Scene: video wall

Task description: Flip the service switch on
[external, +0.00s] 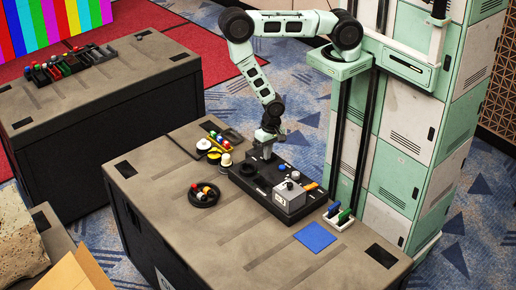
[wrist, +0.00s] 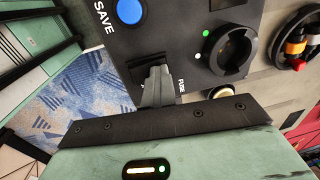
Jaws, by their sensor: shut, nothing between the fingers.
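The black control panel (external: 262,179) lies on the grey-brown bench and carries several controls. A grey box with a small knob on top (external: 290,190) and an orange piece (external: 310,186) are at its right part. I cannot tell which control is the service switch; no such label is readable. My gripper (external: 267,153) is shut and empty, pointing down over the panel's far left end.
A dark round tray with coloured pieces (external: 204,194) is left of the panel. Yellow and white round items (external: 214,156) stand behind it. A blue mat (external: 315,237) and a white holder (external: 338,217) are at the right. The bench front is clear.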

